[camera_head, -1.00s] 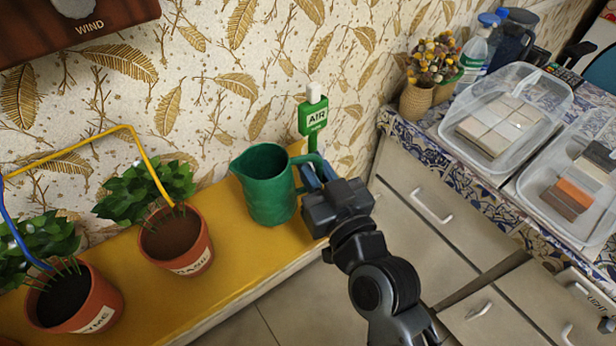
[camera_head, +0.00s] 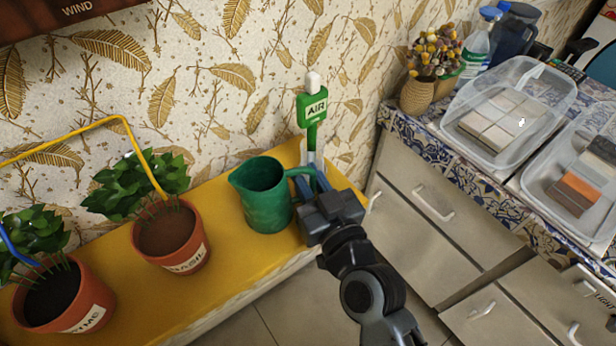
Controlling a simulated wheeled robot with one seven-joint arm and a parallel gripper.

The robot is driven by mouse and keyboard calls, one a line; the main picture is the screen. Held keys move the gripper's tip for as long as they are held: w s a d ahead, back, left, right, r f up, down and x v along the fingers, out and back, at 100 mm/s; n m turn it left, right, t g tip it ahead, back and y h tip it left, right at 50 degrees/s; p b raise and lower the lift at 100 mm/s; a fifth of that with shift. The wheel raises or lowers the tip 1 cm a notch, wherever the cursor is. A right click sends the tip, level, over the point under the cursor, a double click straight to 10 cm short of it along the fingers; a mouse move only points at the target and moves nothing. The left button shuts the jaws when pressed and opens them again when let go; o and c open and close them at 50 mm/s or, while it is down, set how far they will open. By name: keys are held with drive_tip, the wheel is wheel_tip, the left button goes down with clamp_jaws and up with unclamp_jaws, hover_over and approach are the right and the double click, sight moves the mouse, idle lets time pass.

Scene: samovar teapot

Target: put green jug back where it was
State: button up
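The green jug (camera_head: 264,196) stands upright on the yellow shelf (camera_head: 232,262), at its right part, with its spout to the left and its handle to the right. My gripper (camera_head: 314,180) is at the handle side of the jug. Its blue-grey fingers reach to the handle and partly overlap it. I cannot tell whether the fingers are closed on the handle or only around it. The jug's base appears to rest on the shelf.
A green AIR sign (camera_head: 313,108) stands just behind my gripper. A basil pot (camera_head: 172,238) and a thyme pot (camera_head: 62,296) stand left of the jug. The counter at right holds a clear bin (camera_head: 480,140) and a dried-flower vase (camera_head: 417,97).

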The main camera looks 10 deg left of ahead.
drive_tip(key=o, duration=0.3)
drive_tip(key=shift+r, duration=0.15)
drive_tip(key=b+v, duration=0.2)
drive_tip(key=v, duration=1)
drive_tip(key=shift+s+d, duration=0.1)
